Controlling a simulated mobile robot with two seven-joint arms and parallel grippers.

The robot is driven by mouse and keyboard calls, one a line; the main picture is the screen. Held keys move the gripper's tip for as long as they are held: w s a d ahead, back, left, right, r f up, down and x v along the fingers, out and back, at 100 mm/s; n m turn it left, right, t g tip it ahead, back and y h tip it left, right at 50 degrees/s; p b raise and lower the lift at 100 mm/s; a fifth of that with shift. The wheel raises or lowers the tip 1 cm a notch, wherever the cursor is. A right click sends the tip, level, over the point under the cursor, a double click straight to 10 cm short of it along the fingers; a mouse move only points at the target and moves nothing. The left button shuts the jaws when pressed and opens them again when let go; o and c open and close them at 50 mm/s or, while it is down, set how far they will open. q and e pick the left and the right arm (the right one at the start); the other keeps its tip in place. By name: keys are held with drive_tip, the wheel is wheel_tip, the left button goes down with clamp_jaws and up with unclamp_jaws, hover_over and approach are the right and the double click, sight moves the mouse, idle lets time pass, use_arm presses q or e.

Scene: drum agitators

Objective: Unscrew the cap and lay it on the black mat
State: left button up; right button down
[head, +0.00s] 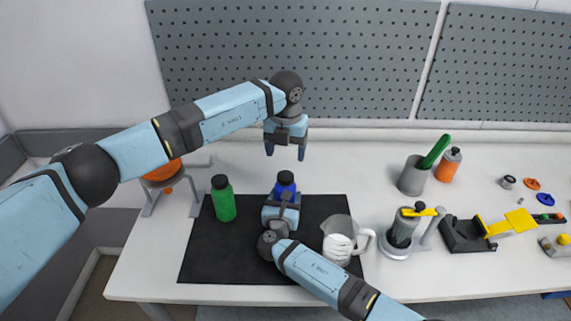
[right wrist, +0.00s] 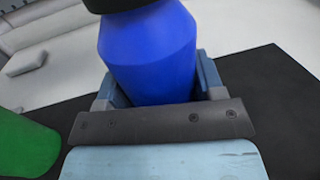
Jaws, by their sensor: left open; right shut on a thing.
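A blue bottle with a black cap (head: 286,177) stands on the black mat (head: 230,264). My right gripper (head: 284,201) is shut on the blue bottle's body (right wrist: 150,52) from the front. In the right wrist view the cap (right wrist: 115,4) shows only at the top edge, on the bottle. My left gripper (head: 285,153) is open and empty, pointing down above the blue bottle and apart from its cap. A green bottle (head: 224,203) with a black cap stands upright on the mat's left part; its side shows in the right wrist view (right wrist: 25,145).
A clear measuring jug (head: 339,240) stands at the mat's right edge. Further right are a stirrer device (head: 402,232), a grey cup (head: 412,176) with a green tool, an orange bottle (head: 449,165) and a black-and-yellow device (head: 468,234). An orange bowl on a stand (head: 163,174) is at the left.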

sight(286, 176)
use_arm(q)
drive_tip(key=m, duration=0.8)
drive_tip(key=shift+m, duration=0.3)
drive_tip(key=m, duration=0.6)
drive_tip(key=shift+m, duration=0.3)
drive_tip(key=shift+f, duration=4)
